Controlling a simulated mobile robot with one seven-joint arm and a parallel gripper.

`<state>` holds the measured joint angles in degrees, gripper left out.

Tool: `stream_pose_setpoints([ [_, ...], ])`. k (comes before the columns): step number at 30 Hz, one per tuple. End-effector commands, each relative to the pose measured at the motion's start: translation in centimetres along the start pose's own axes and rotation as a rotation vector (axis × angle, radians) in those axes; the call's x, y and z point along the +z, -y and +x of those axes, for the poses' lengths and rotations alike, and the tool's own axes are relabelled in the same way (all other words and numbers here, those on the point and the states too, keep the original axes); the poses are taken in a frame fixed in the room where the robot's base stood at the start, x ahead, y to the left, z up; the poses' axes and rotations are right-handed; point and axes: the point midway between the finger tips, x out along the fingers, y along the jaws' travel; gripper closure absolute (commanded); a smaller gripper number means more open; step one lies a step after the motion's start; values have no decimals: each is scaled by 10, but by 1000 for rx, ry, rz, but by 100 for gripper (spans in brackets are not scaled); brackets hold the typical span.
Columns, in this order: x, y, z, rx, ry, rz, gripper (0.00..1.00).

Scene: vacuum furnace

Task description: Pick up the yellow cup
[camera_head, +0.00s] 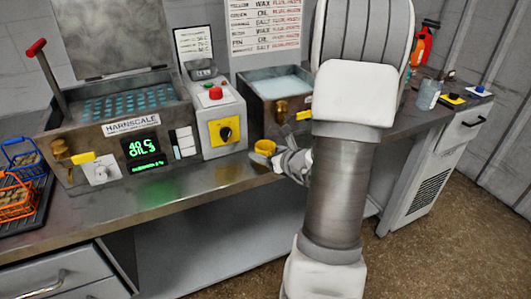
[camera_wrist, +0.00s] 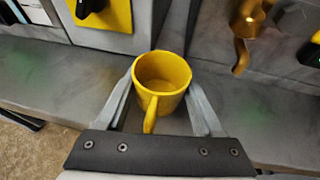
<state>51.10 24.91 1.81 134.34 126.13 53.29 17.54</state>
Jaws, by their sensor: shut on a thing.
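The yellow cup (camera_wrist: 163,85) is upright and open at the top in the wrist view, with its handle toward my gripper's base. It looks empty inside. My gripper (camera_wrist: 163,92) is shut on the cup, with one finger along each side of its body. In the head view the yellow cup (camera_head: 264,149) shows at the end of my gripper (camera_head: 283,158), by the front of the bench. My arm hides part of the bench to the right. I cannot tell whether the cup's bottom touches the bench top.
The grey bench (camera_head: 170,205) has clear room along its front. Behind the cup are a control box (camera_head: 222,145) with a yellow panel and a tank (camera_head: 270,85) with a brass tap. A machine labelled Harnscale (camera_head: 130,127) and blue and orange baskets (camera_head: 17,196) are at left.

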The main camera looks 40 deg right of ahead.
Motion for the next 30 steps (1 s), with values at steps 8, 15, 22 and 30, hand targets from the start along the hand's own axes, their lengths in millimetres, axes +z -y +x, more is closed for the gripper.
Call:
stream_pose_setpoints([
  [8, 10, 0, -4, 0, 3, -1, 88],
  [15, 49, 0, -20, -1, 5, -6, 88],
  [22, 107, 0, -44, -2, 5, -6, 88],
  [30, 154, 0, -63, -1, 2, -2, 88],
])
